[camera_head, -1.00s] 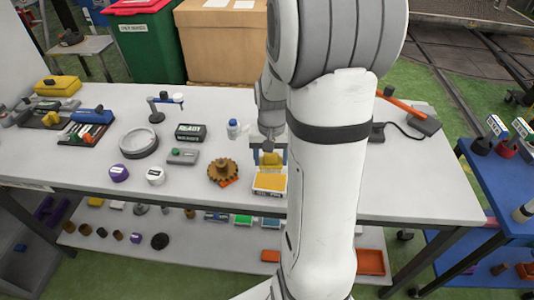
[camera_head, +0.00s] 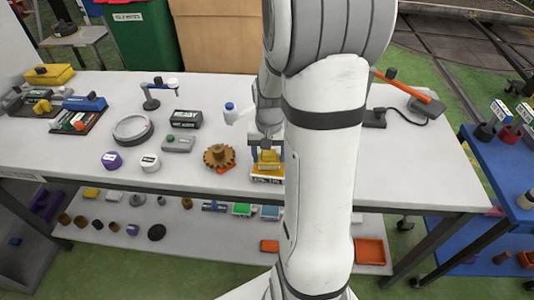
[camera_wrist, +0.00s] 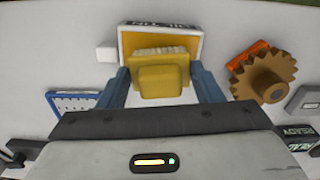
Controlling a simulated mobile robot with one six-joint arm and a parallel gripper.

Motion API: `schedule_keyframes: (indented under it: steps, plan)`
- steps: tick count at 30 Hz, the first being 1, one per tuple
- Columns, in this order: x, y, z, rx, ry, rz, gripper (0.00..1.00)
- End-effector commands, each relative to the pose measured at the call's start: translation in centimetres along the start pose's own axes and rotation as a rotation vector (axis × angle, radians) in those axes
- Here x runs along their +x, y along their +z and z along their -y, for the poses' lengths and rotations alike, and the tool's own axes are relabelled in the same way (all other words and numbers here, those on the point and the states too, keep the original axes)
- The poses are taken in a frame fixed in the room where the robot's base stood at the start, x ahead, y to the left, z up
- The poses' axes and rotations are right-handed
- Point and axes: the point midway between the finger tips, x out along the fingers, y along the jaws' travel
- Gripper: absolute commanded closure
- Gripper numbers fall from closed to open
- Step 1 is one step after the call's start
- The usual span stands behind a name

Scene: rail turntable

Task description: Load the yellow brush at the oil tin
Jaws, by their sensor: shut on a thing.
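My gripper (camera_wrist: 160,88) is shut on the yellow brush (camera_wrist: 160,79), with one blue finger on each side of it. In the head view my gripper (camera_head: 267,148) and the brush (camera_head: 268,157) show just left of my arm. The oil tin (camera_wrist: 186,42) is a shallow white-rimmed tray with a yellow inside and a label on its rim. The brush's pale bristle edge lies over the tin in the wrist view. The tin (camera_head: 267,180) shows below the brush in the head view. I cannot tell whether the bristles touch the oil.
A brown gear (camera_head: 219,156) on an orange piece stands close left of the tin. A white bottle (camera_head: 230,113), a grey ring (camera_head: 132,130) and purple (camera_head: 112,160) and white (camera_head: 150,162) round pieces are further left. Table (camera_head: 410,170) right of my arm is mostly clear.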

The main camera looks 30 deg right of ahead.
Motion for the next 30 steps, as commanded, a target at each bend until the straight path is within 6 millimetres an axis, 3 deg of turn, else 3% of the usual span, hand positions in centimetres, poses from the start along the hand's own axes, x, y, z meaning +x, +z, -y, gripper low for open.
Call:
schedule_keyframes:
  steps: [30]
  plan:
    - [0.90, 0.01, 0.06, -0.001, 0.000, 0.000, 0.59]
